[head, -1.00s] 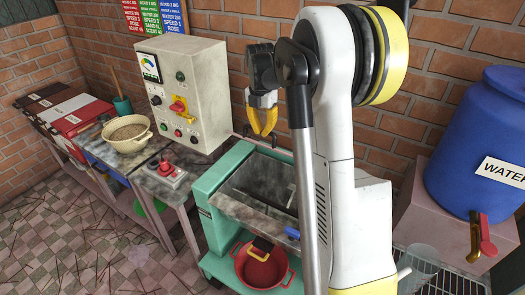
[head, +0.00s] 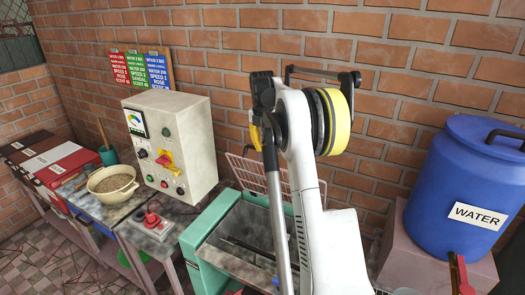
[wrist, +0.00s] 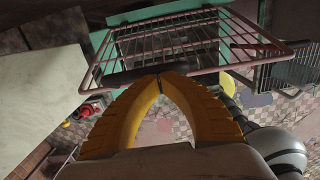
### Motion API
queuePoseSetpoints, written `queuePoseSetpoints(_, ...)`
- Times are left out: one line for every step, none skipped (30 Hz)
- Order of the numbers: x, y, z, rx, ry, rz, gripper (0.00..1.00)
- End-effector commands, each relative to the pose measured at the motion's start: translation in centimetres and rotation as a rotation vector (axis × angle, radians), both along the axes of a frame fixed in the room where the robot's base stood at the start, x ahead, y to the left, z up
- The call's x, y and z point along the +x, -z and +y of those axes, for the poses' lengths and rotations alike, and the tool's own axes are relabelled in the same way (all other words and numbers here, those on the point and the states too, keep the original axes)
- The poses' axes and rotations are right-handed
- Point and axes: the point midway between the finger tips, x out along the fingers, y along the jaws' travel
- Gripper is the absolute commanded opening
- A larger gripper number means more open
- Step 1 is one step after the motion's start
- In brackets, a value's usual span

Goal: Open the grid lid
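The grid lid (head: 262,177) is a pale pink wire frame. In the head view my gripper (head: 256,135) is mostly hidden behind my arm.
A control box (head: 185,135) with knobs stands left of the extruder, with a red-button switch (head: 152,222) before it. A bowl of powder (head: 112,186) sits on the left bench. A blue water barrel (head: 470,185) stands at right. The brick wall is close behind.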

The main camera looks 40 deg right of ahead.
Motion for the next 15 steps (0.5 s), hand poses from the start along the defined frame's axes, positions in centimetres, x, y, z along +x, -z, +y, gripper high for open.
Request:
queuePoseSetpoints(0.0,0.1,-0.1,-0.001,0.001,0.0,0.0)
queuePoseSetpoints(0.0,0.1,-0.1,-0.001,0.001,0.0,0.0)
queuePoseSetpoints(0.0,0.1,-0.1,-0.001,0.0,0.0,0.0)
queuePoseSetpoints(0.0,0.1,0.0,-0.001,0.0,0.0,0.0)
queuePoseSetpoints(0.0,0.1,0.0,-0.001,0.0,0.0,0.0)
queuePoseSetpoints(0.0,0.1,0.0,-0.001,0.0,0.0,0.0)
queuePoseSetpoints(0.0,0.0,0.0,-0.001,0.0,0.0,0.0)
queuePoseSetpoints(0.0,-0.1,0.0,-0.001,0.0,0.0,0.0)
queuePoseSetpoints(0.0,-0.3,0.0,-0.001,0.0,0.0,0.0)
queuePoseSetpoints(0.0,-0.5,0.0,-0.001,0.0,0.0,0.0)
queuePoseSetpoints(0.0,-0.8,0.0,-0.001,0.0,0.0,0.0)
queuePoseSetpoints(0.0,-1.4,0.1,0.0,0.0,0.0,0.0)
queuePoseSetpoints(-0.1,-2.0,0.1,0.0,0.0,0.0,0.0)
queuePoseSetpoints(-0.1,-2.5,0.2,0.0,0.0,0.0,0.0)
queuePoseSetpoints(-0.1,-3.4,0.2,0.0,0.0,0.0,0.0)
